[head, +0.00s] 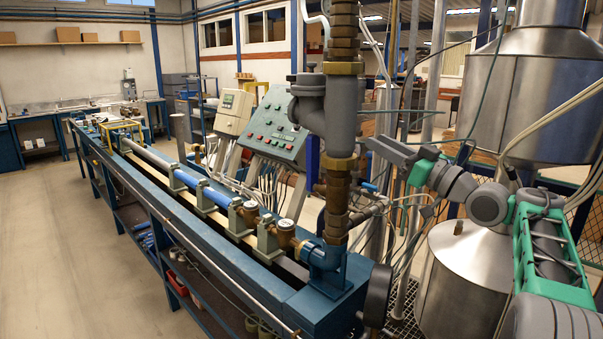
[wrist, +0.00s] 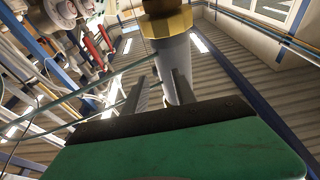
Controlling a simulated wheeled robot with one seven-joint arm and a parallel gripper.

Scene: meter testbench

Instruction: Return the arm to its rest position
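My arm comes in from the right in the head view, green and grey. My gripper (head: 377,146) is raised beside the thick vertical pipe (head: 342,105) with brass fittings, its fingers pointing left toward it. In the wrist view, my gripper (wrist: 161,88) shows two grey fingers set apart, with nothing held. A grey pipe (wrist: 176,55) with a brass nut (wrist: 167,22) lies beyond and partly between the fingers. I cannot tell whether the fingers touch the pipe.
Steel tanks (head: 468,270) stand close to my arm at right. The blue testbench (head: 205,238) with its row of meters runs to the far left. A green control panel (head: 272,127) stands behind it. Hoses and cables hang near my arm. The floor (head: 70,250) at left is clear.

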